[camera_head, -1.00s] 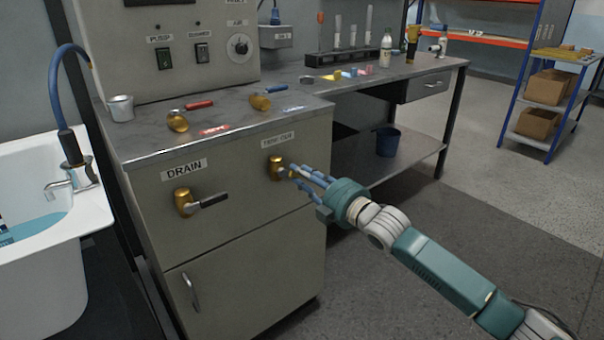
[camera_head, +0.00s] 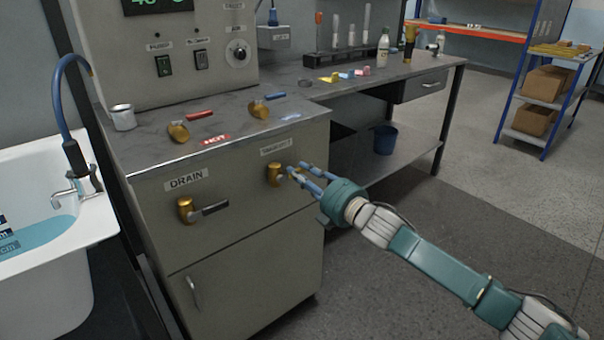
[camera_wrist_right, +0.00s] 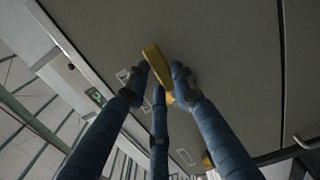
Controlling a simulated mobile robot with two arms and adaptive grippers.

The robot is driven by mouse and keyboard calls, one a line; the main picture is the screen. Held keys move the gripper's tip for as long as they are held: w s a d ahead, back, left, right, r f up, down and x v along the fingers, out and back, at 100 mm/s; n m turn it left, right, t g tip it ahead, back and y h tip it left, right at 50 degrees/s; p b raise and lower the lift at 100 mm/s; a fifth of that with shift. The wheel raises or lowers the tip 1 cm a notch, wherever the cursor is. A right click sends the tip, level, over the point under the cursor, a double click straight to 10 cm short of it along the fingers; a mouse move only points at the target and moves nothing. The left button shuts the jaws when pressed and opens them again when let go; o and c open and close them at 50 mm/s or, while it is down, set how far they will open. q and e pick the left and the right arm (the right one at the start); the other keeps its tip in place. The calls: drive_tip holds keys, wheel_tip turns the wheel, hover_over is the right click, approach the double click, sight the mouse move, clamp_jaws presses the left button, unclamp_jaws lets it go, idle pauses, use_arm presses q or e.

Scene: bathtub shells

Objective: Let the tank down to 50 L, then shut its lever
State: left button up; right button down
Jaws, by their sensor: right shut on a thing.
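A brass valve lever (camera_head: 274,174) sits on the cabinet front at the right, under a small label too blurred to read. My right gripper (camera_head: 300,174) is at this lever, its blue fingers closed around the handle. In the right wrist view the brass piece (camera_wrist_right: 157,62) shows between the fingers. A second brass valve (camera_head: 186,209) with a dark handle pointing right sits under the DRAIN label (camera_head: 186,180). The white tub (camera_head: 45,290) at the left holds blue water (camera_head: 45,234). My left gripper is not in view.
The cabinet top carries a red-handled valve (camera_head: 180,131) by a HOT label, a blue-handled valve (camera_head: 262,107) and a metal cup (camera_head: 122,117). A green display (camera_head: 157,4) is cut off at the top edge. Open floor lies to the right.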

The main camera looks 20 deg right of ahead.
drive_tip(key=shift+a+f, duration=0.1)
idle(0.3)
drive_tip(key=c, duration=1.4)
unclamp_jaws()
drive_tip(key=shift+c, duration=0.2)
drive_tip(key=v, duration=1.2)
